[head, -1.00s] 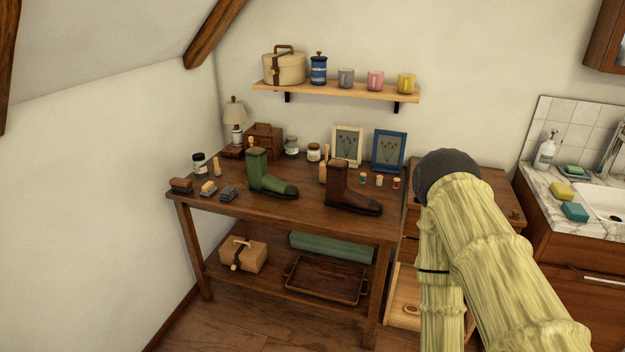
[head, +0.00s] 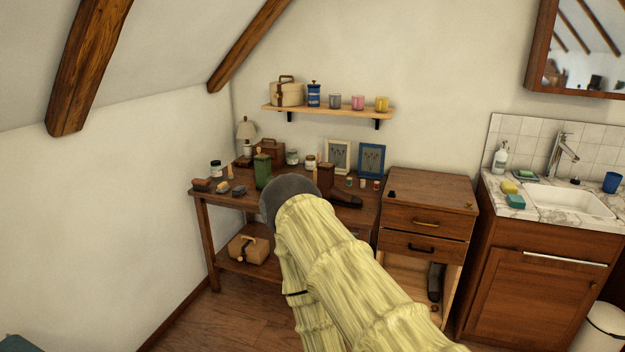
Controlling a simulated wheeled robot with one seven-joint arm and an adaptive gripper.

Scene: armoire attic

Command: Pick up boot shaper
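A green boot (head: 263,172) stands on the wooden workbench (head: 230,202), partly behind my arm. A light wooden tip (head: 258,151) shows at its top. A brown boot (head: 340,190) stands to its right, and a slim wooden piece (head: 316,172) shows upright at its left side. Either wooden piece may be the boot shaper; I cannot tell which, or whether they sit in or behind the boots. My arm, in a pale yellow cover with a dark rounded end, reaches up in front of the bench. My gripper does not show.
Brushes (head: 201,184), jars and two picture frames (head: 371,160) crowd the bench. A wall shelf (head: 330,111) hangs above. A drawer cabinet (head: 425,222), with a dark boot (head: 435,282) in its open lower space, stands right of the bench, then a sink (head: 568,200).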

